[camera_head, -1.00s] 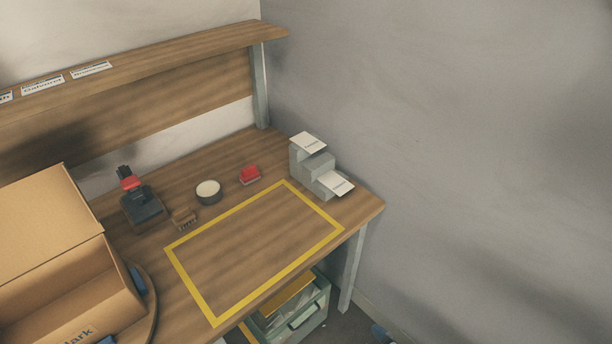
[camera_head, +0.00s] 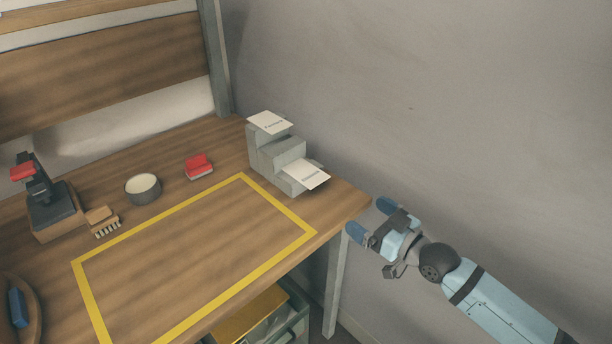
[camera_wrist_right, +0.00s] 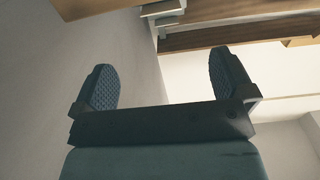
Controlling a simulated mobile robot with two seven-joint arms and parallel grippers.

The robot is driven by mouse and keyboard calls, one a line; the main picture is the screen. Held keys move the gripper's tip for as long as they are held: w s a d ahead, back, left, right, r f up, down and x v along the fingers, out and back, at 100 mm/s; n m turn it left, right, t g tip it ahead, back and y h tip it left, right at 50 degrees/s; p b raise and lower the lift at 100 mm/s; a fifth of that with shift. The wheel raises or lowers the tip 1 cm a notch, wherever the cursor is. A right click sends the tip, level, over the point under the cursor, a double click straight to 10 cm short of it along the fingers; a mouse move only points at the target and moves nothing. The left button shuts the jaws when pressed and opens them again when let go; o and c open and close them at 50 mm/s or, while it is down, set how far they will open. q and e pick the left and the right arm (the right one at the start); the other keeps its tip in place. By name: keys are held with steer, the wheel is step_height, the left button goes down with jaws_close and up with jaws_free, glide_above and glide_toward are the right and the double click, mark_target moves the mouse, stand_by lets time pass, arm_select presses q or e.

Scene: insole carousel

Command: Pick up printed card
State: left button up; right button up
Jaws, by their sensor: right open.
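Two white printed cards lie on a grey stepped holder (camera_head: 262,157) at the back right of the table. One printed card (camera_head: 268,122) is on its top step. The other printed card (camera_head: 307,174) is on its low front step and sticks out past the edge. Their print is too small to read. My right gripper (camera_head: 370,218) is open and empty, off the table's right corner, to the right of and below the lower card. Its two blue fingers stand apart in the right wrist view (camera_wrist_right: 165,85). My left gripper is not in view.
A yellow taped rectangle (camera_head: 282,212) on the wooden table is empty. Behind it are a red block (camera_head: 199,168), a round tin (camera_head: 142,190), a brush (camera_head: 103,220) and a black stamp device (camera_head: 50,205). A grey wall stands close behind the holder.

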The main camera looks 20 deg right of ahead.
glide_toward(306, 173)
steer(key=x, duration=0.3)
steer(key=shift+w+b, duration=0.2)
steer(key=shift+b, duration=0.15)
steer(key=shift+c, duration=0.2)
steer(key=c, duration=0.9)
